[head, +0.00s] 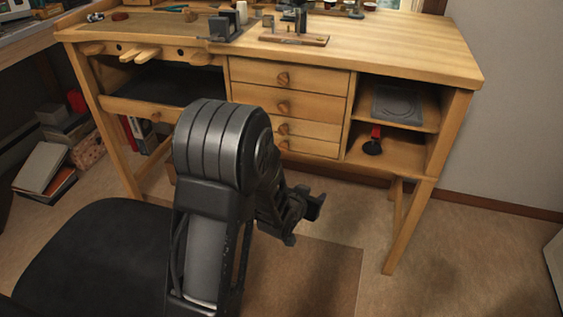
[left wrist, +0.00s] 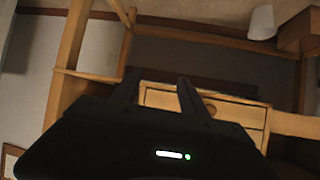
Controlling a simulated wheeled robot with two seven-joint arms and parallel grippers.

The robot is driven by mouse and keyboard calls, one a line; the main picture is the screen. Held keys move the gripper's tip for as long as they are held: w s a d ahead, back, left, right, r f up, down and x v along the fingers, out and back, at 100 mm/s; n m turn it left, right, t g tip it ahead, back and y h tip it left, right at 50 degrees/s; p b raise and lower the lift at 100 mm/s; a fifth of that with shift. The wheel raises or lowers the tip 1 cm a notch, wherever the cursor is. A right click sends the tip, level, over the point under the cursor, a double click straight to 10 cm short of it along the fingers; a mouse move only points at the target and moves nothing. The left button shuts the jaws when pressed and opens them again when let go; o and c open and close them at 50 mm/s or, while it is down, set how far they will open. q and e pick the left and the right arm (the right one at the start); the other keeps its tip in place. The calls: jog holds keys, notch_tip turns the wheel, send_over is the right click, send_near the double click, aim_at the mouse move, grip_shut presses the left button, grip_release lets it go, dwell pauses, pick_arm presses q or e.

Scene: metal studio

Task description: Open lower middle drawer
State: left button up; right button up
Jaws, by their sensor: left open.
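A wooden workbench has a middle stack of several drawers with round wooden knobs. The upper drawers (head: 310,76) are all shut. The lower middle drawer (head: 315,149) looks flush with the front, its left part hidden by my arm. My left gripper (head: 304,221) is open and empty, low in front of the bench and apart from the drawers. In the left wrist view, which looks upside down, its two dark fingers (left wrist: 158,88) point towards a pale drawer front (left wrist: 158,99) with a round knob (left wrist: 211,108). My right gripper is not in view.
A black chair seat (head: 95,255) is at the lower left. Open shelves (head: 415,122) right of the drawers hold a grey plate (head: 405,104) and a red-handled black tool (head: 373,145). A bench leg (head: 407,228) stands at the right. The carpet between is clear.

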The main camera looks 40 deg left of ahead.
pick_arm(q)
jog(key=w+a+r+n+t+y+b, duration=0.1)
jog(key=w+a+r+t+y+b, duration=0.1)
jog(key=a+r+t+b, duration=0.45)
jog(key=n+g+y+b, duration=0.1)
jog(key=y+b, duration=0.1)
send_near(282, 131)
jog(key=shift+w+a+r, duration=0.15)
jog(key=shift+w+a, duration=0.05)
jog(key=shift+w, duration=0.4)
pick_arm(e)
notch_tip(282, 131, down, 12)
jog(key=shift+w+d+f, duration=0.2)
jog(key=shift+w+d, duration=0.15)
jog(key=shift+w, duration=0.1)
pick_arm(q)
jog(key=b+x, duration=0.4)
jog(key=x, duration=0.3)
jog(key=shift+w+a, duration=0.15)
jog(key=shift+w, duration=0.25)
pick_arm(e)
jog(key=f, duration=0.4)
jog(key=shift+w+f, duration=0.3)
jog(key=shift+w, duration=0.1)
pick_arm(q)
jog(key=shift+c, duration=0.4)
